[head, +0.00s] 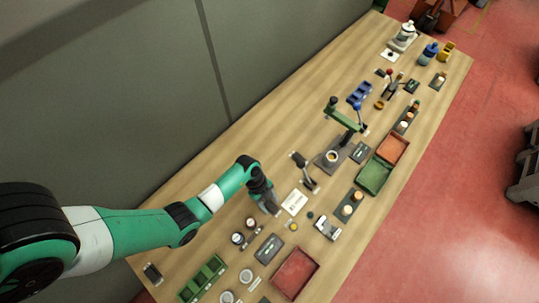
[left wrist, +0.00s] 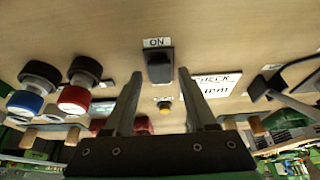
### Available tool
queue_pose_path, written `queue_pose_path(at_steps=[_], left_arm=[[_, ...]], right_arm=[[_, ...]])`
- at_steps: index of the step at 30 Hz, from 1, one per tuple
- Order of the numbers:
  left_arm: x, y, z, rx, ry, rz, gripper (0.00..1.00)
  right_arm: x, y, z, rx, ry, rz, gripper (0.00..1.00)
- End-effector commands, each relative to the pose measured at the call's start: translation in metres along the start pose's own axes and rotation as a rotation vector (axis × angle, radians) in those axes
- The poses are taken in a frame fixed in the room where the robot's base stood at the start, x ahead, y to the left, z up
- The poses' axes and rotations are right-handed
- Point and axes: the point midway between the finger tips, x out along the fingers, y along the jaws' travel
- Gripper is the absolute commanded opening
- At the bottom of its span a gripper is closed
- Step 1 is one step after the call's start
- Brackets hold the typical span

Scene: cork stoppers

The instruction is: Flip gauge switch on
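The switch (left wrist: 160,66) is a small black block on the wooden table, with an "ON" label (left wrist: 156,43) beside it in the left wrist view. My left gripper (left wrist: 159,74) is open, its two dark fingers apart on either side of the switch in that view. Nothing shows held between them. In the head view my left gripper (head: 270,206) points down close to the table, and I cannot make out the switch there. Whether the fingers touch the switch cannot be told. My right gripper is not in view.
A white "CHECK" card (head: 294,202) and a yellow button (head: 293,227) lie right of the gripper. Two round dark-topped pieces (head: 238,238), blue and red in the left wrist view, stand nearby. A green press (head: 345,120) and trays (head: 374,177) stand farther along. A grey wall borders the table.

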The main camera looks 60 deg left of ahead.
Motion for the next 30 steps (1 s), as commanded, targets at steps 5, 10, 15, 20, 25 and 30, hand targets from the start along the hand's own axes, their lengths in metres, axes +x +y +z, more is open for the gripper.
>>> queue_pose_path(at_steps=[5,10,15,20,25,30], left_arm=[[0.0,0.0,0.0,0.0,0.0,0.0,0.22],[0.0,0.0,0.0,0.0,0.0,0.0,0.0],[0.0,0.0,0.001,-0.002,0.013,0.002,0.0],[0.0,0.0,0.007,-0.01,0.149,0.005,0.0],[0.005,-0.001,0.014,-0.007,0.332,0.002,0.0],[0.001,-0.001,0.013,-0.001,0.401,-0.001,0.0]], right_arm=[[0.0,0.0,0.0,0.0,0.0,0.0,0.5],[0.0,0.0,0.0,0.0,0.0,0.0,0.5],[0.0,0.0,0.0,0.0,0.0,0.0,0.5],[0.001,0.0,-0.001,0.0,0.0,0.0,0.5],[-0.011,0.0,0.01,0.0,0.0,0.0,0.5],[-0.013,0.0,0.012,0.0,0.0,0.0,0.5]])
